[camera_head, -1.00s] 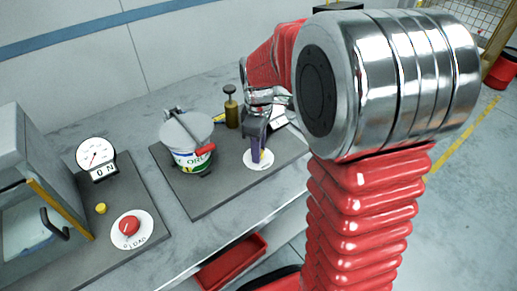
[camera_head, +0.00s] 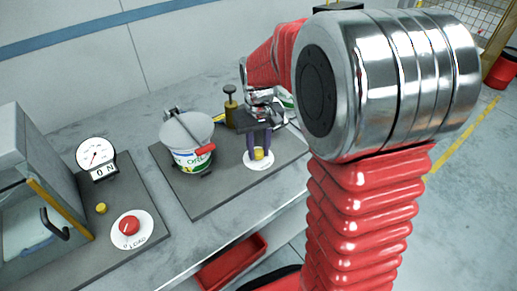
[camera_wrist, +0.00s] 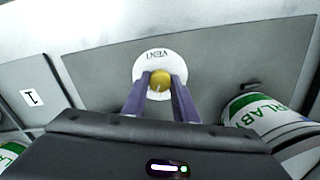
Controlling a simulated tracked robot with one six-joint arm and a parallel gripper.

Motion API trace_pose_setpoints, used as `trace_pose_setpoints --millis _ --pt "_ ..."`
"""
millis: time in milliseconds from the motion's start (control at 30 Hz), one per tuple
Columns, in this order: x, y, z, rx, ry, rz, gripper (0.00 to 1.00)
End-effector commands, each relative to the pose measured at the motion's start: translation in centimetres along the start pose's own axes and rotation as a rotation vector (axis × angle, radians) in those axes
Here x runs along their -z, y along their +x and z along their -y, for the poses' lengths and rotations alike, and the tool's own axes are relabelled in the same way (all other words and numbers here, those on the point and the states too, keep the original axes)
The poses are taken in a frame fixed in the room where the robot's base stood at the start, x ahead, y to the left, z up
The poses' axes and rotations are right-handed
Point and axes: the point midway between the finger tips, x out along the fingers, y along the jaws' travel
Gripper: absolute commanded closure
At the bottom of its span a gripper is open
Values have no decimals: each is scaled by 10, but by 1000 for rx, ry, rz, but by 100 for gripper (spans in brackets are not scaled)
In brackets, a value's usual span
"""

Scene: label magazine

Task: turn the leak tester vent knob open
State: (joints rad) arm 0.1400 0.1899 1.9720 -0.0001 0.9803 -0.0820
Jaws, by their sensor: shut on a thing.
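The vent knob (camera_wrist: 160,80) is yellow and sits on a round white dial marked VENT (camera_wrist: 152,58) on a dark plate. In the head view the knob (camera_head: 258,154) shows low between the fingers, on its white dial (camera_head: 250,165). My gripper (camera_wrist: 161,88) has its two purple fingers on either side of the knob, shut on it. The gripper (camera_head: 259,150) points down at the dial in the head view. A pale mark shows on the knob's face in the wrist view.
A labelled white and green tub (camera_head: 187,135) with a red-handled clamp stands left of my gripper. A brass plunger (camera_head: 231,108) stands just behind. A gauge (camera_head: 96,153) and a red knob (camera_head: 130,227) are on the left plate. A red bin (camera_head: 232,259) is below the bench edge.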

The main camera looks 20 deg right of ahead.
Motion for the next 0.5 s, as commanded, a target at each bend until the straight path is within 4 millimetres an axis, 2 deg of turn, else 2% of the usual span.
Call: trace_pose_setpoints --millis 200,500 --pt "1 -1 0 0 162 -3 96" --pt "1 -1 0 0 279 -4 96"
